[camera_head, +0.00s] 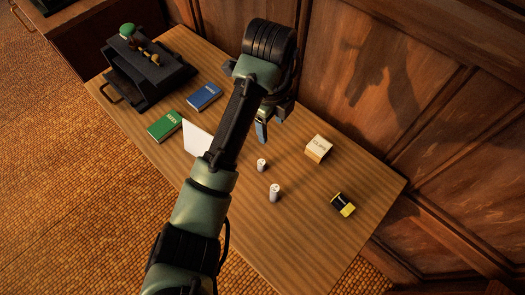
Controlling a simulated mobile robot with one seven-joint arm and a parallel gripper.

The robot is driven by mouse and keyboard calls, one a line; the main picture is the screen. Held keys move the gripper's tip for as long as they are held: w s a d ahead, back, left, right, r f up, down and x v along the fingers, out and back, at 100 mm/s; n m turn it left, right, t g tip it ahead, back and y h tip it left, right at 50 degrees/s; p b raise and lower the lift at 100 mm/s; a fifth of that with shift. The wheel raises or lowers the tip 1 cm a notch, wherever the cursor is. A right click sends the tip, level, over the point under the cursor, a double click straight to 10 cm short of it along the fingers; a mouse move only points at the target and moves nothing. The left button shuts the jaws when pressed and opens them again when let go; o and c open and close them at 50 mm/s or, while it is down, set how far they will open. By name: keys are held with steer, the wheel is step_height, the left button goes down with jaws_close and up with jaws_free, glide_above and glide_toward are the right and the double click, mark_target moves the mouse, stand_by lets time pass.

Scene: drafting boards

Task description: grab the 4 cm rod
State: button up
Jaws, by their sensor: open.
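Two small white rods stand upright on the wooden table, right of my arm. The one farther back (262,165) looks shorter, and the one nearer the front (274,193) looks taller. No length marking is readable, so I cannot tell for sure which is 4 cm. My gripper (262,132) is open, with its fingers pointing down. In the picture it appears above and behind the shorter rod, apart from both rods. My wrist hides part of the gripper.
A box labelled clips (318,149) and a black-and-yellow object (343,204) lie to the right. A white card (196,139), green book (165,126), blue book (204,96) and black tray unit (145,75) are left. A wood-panelled wall (420,90) borders the table's back. The front right tabletop is clear.

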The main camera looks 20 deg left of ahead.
step_height(320, 180, down, 2)
steer(key=s+f+g, duration=0.1)
steer(key=s, duration=0.1)
steer(key=b, duration=0.3)
glide_above(261, 162)
steer(key=shift+m, duration=0.4)
step_height(261, 162, down, 6)
steer(key=shift+d+r, duration=0.15)
steer(key=shift+f, duration=2.9)
jaws_close()
